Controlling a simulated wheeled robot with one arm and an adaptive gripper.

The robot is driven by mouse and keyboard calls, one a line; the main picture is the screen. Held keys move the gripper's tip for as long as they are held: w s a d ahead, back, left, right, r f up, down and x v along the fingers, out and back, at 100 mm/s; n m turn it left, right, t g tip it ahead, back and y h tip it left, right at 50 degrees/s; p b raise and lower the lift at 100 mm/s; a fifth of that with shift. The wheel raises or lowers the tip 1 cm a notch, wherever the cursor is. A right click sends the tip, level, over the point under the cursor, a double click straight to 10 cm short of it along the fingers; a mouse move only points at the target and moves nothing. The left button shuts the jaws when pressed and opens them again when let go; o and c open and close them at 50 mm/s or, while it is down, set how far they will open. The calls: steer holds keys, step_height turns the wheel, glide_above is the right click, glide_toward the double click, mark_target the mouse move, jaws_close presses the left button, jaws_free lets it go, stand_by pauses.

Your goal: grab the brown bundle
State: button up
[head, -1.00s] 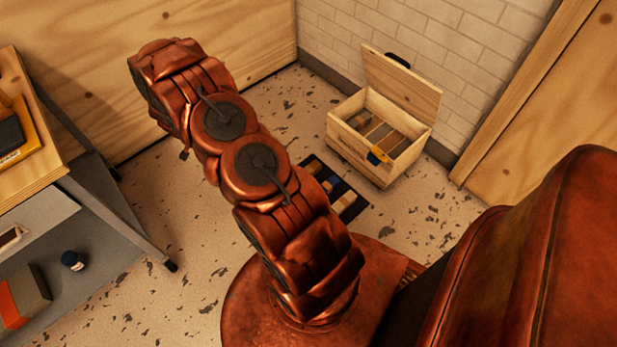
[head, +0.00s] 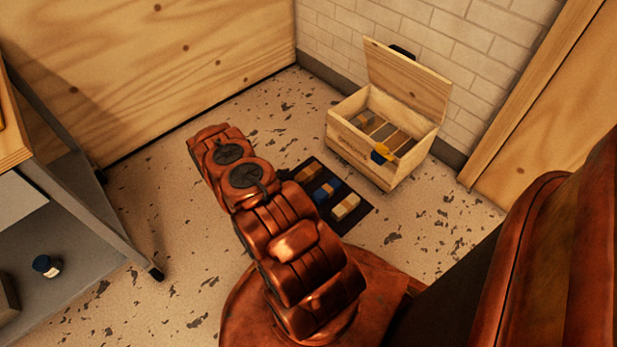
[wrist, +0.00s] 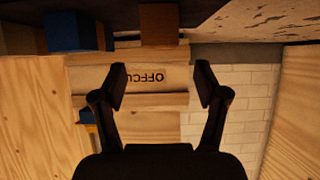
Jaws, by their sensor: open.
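The brown bundle (head: 307,171) lies on a dark mat (head: 331,222) on the floor, at the mat's far end in the head view. The head view shows my arm left of the mat, but the gripper itself is hidden there.
A blue bundle (head: 326,190) and a cream bundle (head: 346,207) lie beside it on the mat. The blue one also shows in the wrist view (wrist: 75,32). An open wooden box (head: 357,149) with a raised lid stands behind. A metal-legged bench (head: 88,210) is at left.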

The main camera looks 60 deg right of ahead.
mark_target(307, 173)
steer(key=x, duration=0.2)
steer(key=shift+s+d+f+b, duration=0.15)
steer(key=shift+b, duration=0.2)
steer(key=shift+r+b+x, duration=0.15)
steer(key=shift+b+x, duration=0.5)
steer(key=shift+x, duration=0.65)
steer(key=shift+r+b+x, duration=0.15)
steer(key=shift+b+x, duration=0.45)
steer(key=shift+x, duration=0.75)
steer(key=shift+d, duration=0.15)
steer(key=shift+c, duration=0.4)
steer(key=c, duration=1.2)
steer(key=shift+r, duration=0.15)
steer(key=shift+c, duration=0.2)
